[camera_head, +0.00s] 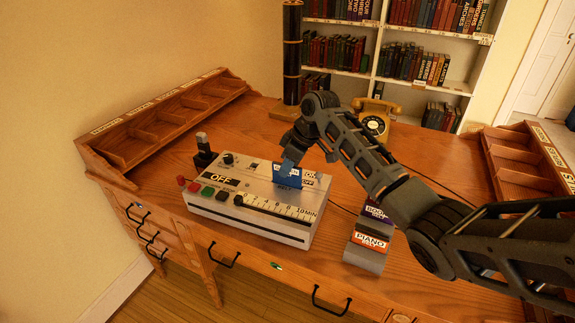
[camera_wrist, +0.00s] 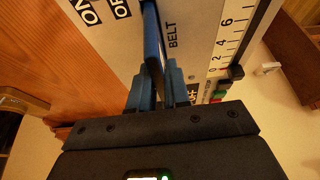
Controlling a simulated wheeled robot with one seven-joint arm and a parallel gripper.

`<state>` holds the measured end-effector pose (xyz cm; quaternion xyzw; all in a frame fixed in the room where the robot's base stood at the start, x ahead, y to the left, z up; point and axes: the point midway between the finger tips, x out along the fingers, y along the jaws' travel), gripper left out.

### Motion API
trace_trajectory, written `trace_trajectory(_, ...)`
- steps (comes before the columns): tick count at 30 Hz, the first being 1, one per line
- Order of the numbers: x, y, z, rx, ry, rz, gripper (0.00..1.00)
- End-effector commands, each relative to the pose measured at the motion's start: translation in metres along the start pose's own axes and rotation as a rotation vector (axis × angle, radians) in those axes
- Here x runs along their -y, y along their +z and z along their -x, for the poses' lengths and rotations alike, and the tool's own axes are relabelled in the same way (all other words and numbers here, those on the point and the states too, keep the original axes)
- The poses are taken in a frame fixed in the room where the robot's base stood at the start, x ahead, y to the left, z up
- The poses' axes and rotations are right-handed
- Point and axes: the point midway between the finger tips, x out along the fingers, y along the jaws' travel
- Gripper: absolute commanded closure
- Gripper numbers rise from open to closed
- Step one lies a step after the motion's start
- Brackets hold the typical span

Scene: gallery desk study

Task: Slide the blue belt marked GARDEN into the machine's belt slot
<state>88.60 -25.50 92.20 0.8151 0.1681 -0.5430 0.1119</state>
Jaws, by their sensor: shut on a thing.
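The blue belt (camera_head: 287,178) stands edge-on at the top of the pale machine (camera_head: 248,213), towards its right rear; its white label is partly covered. My gripper (camera_head: 291,160) is above the machine, shut on the belt's upper part. In the wrist view the blue belt (camera_wrist: 151,40) runs from between the fingers of my gripper (camera_wrist: 152,88) to the machine's top (camera_wrist: 190,45), beside the printed word BELT. The slot is hidden behind the belt, and I cannot tell how deep the belt sits in it.
A grey rack (camera_head: 364,260) with an orange PIANO belt (camera_head: 371,242) and a purple belt (camera_head: 378,213) stands right of the machine. A dark knobbed object (camera_head: 204,151), a yellow telephone (camera_head: 376,120) and wooden pigeonhole trays (camera_head: 165,118) are also on the desk. My arm reaches in from the right.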

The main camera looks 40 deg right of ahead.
Motion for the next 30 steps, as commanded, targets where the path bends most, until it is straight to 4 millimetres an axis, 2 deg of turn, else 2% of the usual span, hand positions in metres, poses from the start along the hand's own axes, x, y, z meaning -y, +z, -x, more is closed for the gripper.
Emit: trace_trajectory(30, 0.0, 0.011, -0.026, 0.001, 0.0, -0.001, 1.0)
